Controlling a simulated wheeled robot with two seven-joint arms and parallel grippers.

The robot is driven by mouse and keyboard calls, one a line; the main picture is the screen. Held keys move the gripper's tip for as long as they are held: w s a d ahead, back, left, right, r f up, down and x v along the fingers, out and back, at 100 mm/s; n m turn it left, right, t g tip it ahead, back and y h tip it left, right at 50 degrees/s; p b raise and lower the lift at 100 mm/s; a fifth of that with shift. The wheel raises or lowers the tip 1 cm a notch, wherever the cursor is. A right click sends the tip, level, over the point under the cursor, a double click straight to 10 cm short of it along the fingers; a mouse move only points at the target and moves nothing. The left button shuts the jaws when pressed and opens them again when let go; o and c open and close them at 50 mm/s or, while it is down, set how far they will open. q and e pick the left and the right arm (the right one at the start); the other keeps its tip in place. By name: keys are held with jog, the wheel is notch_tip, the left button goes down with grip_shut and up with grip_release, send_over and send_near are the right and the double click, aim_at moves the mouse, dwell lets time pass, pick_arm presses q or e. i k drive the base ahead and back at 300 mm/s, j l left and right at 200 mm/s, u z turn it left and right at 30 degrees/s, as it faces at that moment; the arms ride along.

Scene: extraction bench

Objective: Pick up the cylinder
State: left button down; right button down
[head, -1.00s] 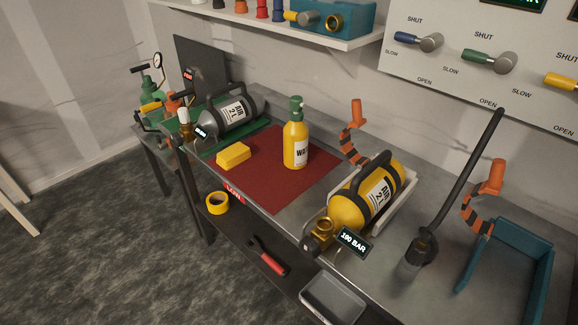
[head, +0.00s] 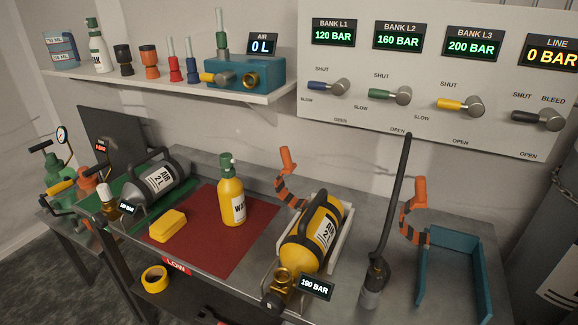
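Two cylinders marked AIR 2L lie on the bench in the head view. The yellow cylinder (head: 299,246) lies tilted in a white cradle (head: 345,237) right of the red mat, with a black carry handle on top and a brass valve (head: 279,287) at its near end. A small display (head: 316,287) beside that valve reads 190 BAR. The grey cylinder (head: 141,190), also with a black handle, lies on a green mat (head: 130,216) at the left, its small display too blurred to read surely. Neither of my grippers is in view.
Orange-black hooks, a black hose-like rod (head: 392,205) and a blue open frame (head: 452,245) stand to the right. A valve panel (head: 420,75) and shelf (head: 180,88) are behind.

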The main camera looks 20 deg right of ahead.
aim_at(305, 249)
jog(key=j+z, duration=0.85)
jog(key=k, duration=0.05)
